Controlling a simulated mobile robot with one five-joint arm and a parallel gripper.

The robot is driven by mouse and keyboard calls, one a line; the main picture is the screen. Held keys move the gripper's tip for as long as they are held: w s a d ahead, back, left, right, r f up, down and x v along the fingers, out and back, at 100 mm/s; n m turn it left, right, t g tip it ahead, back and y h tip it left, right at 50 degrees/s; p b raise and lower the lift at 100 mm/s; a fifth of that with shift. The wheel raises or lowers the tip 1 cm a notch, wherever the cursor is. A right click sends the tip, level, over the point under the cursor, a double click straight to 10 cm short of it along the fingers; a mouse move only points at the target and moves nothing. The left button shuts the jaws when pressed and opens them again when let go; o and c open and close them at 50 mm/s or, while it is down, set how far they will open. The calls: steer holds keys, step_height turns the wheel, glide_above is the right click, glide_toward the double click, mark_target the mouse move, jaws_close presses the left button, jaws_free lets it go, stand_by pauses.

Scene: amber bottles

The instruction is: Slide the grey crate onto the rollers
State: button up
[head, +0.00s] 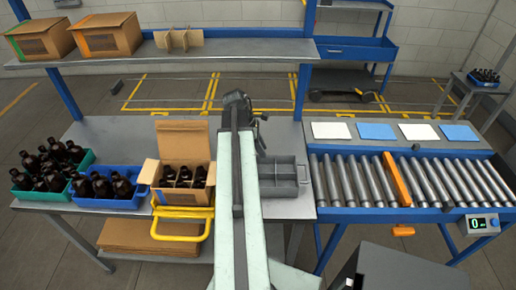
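The grey crate (284,190) sits on the grey table just right of my arm, close to the table's right edge. It has dividers and its compartments look empty; my arm may cover its left end. The rollers (345,182) lie in a blue-framed conveyor to the right of the table, with a small stretch of bare table between crate and rollers. My gripper (243,104) is at the far end of my arm, beyond the crate and apart from it. My arm hides most of it, so whether its fingers are open cannot be seen.
An orange bar (397,180) crosses the rollers. An open cardboard box (183,140) of amber bottles stands left of my arm, with a yellow handle (181,232) before it. Blue (103,204) and green (33,196) bottle crates stand further left. A shelf (220,53) spans the back.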

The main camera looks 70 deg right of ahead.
steer(key=b+x, duration=0.3)
steer(key=x, duration=0.1)
steer(key=shift+s+f, duration=0.1)
steer(key=shift+f, duration=0.2)
steer(key=shift+d+r, duration=0.1)
jaws_close()
stand_by(1.0)
